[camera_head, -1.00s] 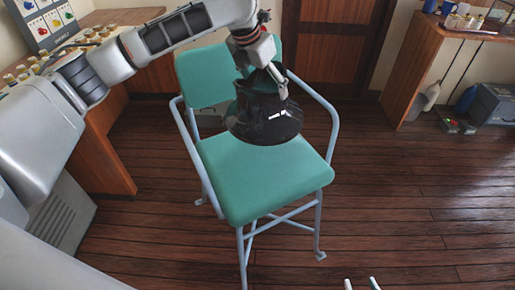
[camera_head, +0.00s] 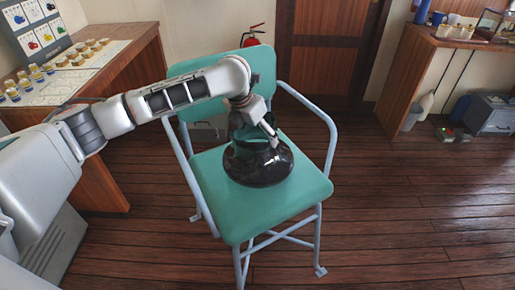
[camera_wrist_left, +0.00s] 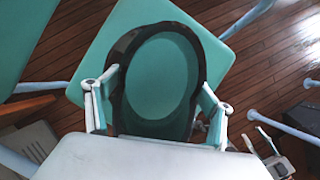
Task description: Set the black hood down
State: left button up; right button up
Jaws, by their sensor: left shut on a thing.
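The black hood (camera_head: 258,168) is glossy, wide at the bottom and narrower at the top. It stands upright at the teal chair seat (camera_head: 225,200), its lower rim appearing to meet the seat; a small gap cannot be ruled out. My left gripper (camera_head: 258,135) is shut on its upper part. In the left wrist view the hood (camera_wrist_left: 122,95) is a dark oval ring between the fingers of my left gripper (camera_wrist_left: 157,90), with teal showing through it. My right gripper (camera_wrist_left: 270,135) shows at the lower right of that view, fingers apart and empty.
The chair's blue-grey armrests (camera_head: 318,112) flank the seat, and its teal backrest (camera_head: 205,68) rises behind. A wooden desk with small jars (camera_head: 70,60) is at left, a wooden counter (camera_head: 425,60) at right. The seat's front is clear.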

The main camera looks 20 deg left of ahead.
pick_arm(q)
notch_tip(320, 180, down, 6)
jog(key=shift+r+b, duration=0.2)
jog(key=shift+b, duration=0.3)
jog(key=o, duration=2)
jog(key=shift+f, duration=0.1)
